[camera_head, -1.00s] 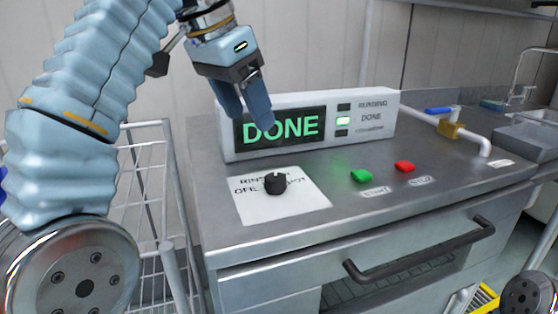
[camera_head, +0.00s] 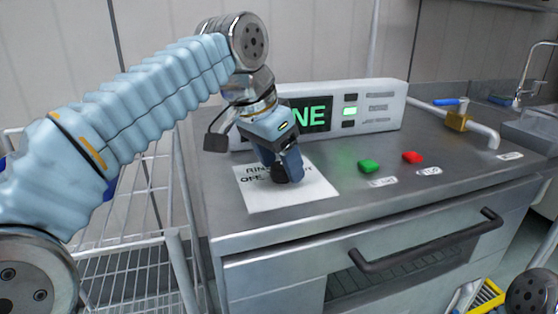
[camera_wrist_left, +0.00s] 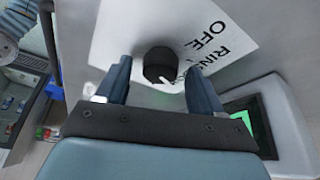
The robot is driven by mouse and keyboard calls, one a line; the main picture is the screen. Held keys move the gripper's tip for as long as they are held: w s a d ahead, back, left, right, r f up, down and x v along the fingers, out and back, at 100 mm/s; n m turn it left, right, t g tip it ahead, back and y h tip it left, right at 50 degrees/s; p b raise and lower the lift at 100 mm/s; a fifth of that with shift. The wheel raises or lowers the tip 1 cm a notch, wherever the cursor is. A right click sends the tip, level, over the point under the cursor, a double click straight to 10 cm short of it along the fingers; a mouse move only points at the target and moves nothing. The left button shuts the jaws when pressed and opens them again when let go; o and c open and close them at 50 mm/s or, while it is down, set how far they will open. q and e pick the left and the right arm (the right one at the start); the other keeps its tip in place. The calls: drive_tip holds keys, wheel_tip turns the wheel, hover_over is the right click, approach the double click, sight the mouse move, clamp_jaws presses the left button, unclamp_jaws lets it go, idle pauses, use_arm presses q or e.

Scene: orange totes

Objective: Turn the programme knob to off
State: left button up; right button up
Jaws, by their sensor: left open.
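The black programme knob (camera_head: 279,174) sits on a white label plate (camera_head: 252,202) on the steel machine top. The plate's lettering includes "OFF" and "RIN...", partly covered in the head view. In the left wrist view the knob (camera_wrist_left: 160,65) is between the two blue fingers, near their tips, with gaps at both sides. My left gripper (camera_head: 282,172) is open and points down over the knob; it also shows in the left wrist view (camera_wrist_left: 160,75). Where the knob's pointer stands cannot be made out. My right gripper is not in view.
Behind the knob stands a display box (camera_head: 393,105) with a green lit word, partly hidden by my gripper. To the right are a green button (camera_head: 369,166) and a red button (camera_head: 413,157). A wire rack (camera_head: 120,240) stands left, a drawer handle (camera_head: 430,243) in front.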

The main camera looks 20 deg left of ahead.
use_arm(q)
drive_tip(key=c, duration=1)
